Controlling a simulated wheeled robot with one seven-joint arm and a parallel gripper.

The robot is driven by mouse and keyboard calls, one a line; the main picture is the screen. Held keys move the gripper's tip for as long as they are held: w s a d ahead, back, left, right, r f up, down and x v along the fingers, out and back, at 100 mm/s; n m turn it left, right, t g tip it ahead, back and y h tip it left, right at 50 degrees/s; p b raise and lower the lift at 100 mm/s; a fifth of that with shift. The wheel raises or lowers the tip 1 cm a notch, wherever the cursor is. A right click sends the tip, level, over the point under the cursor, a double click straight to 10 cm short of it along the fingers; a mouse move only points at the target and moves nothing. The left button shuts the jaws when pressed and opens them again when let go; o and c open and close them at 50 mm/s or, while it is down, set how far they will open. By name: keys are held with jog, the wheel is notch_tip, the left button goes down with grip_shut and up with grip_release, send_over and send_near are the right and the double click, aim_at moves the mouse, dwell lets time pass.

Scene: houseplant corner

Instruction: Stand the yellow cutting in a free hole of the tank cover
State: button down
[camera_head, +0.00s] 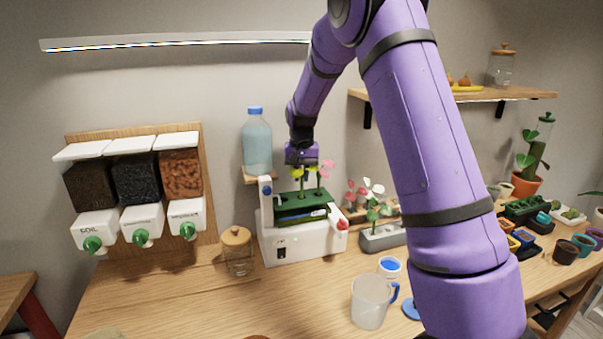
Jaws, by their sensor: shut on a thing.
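The tank (300,242) is a white box on the table with a dark green cover (290,213) on top. My gripper (302,164) is above the cover, pointing down and shut on the yellow cutting (303,184). Its green stem runs down from between the fingers to the cover. The yellow flower is mostly hidden by the fingers. I cannot tell whether the stem's foot is in a hole or just over it. A pink cutting (326,168) stands close to the right of my gripper.
A blue-capped bottle (257,143) stands just left of the gripper. A grey planter (382,239) with pink and white flowers is right of the tank.

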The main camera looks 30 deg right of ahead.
dwell(0.4)
jog(key=c, duration=0.6)
grip_release()
jog(key=shift+r, duration=3.45)
jog(key=s+a+r+n+t, duration=0.2)
jog(key=s+a+r, duration=0.2)
jog(key=s+r, duration=0.55)
jog(key=s+a+n+t, duration=0.1)
jog(key=s+a, duration=0.1)
jog(key=s, duration=0.8)
jog(key=s+a+r+n+t, duration=0.1)
jog(key=s+a, duration=0.1)
jog(key=s, duration=0.8)
jog(key=s+a+n+t, duration=0.1)
jog(key=s, duration=0.8)
jog(key=shift+s+a+r+n, duration=0.2)
jog(key=shift+s+a+n, duration=0.2)
